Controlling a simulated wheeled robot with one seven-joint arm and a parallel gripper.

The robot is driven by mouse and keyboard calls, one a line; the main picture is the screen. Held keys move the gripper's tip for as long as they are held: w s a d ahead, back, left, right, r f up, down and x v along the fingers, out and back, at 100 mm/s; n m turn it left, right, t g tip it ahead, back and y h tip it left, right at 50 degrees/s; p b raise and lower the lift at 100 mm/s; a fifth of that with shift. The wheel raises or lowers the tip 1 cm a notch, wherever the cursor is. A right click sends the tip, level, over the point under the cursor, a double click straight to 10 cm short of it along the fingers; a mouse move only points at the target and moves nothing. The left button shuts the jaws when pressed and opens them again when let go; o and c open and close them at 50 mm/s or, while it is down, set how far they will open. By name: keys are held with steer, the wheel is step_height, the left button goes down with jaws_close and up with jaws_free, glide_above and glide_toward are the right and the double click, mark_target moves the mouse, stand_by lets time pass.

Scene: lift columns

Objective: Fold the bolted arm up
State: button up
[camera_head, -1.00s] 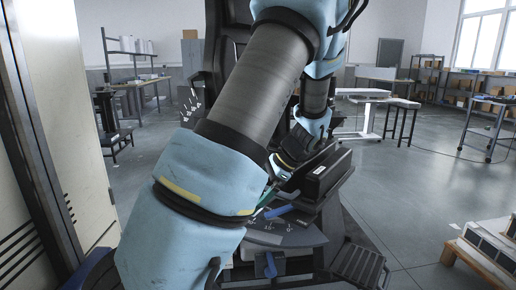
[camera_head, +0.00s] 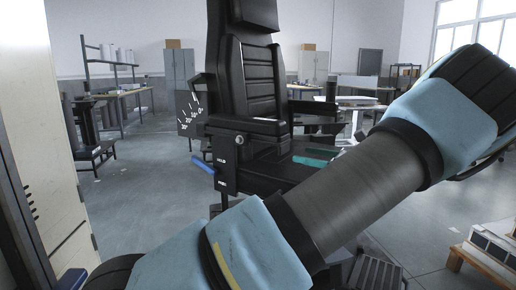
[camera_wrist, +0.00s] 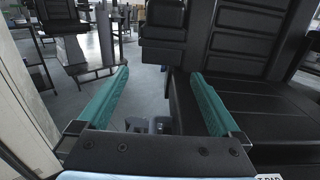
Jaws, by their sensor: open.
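The black chair (camera_head: 254,65) stands in the middle of the head view, with its backrest upright. A black armrest (camera_head: 240,124) lies about level on its left side, above a round pivot with a bolt-like knob (camera_head: 239,140). Below it is a panel (camera_head: 224,165) marked HOLD and apparently FREE, with a blue lever (camera_head: 202,163) sticking out left. My gripper (camera_wrist: 158,76) is open and empty in the wrist view, its two teal fingers apart. A black padded block (camera_wrist: 163,45) lies beyond them. In the head view, teal strips right of the armrest appear to be my fingers.
A tick-marked scale plate (camera_head: 190,112) stands left of the chair. A pale cabinet (camera_head: 30,130) borders the left edge. A pallet with boxes (camera_head: 485,248) lies at lower right. My arm crosses the front. The floor left of the chair is clear.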

steer(key=p+x, duration=0.1)
steer(key=x, duration=1)
steer(key=shift+w, duration=0.15)
steer(key=shift+r, duration=0.15)
jaws_close()
stand_by(0.5)
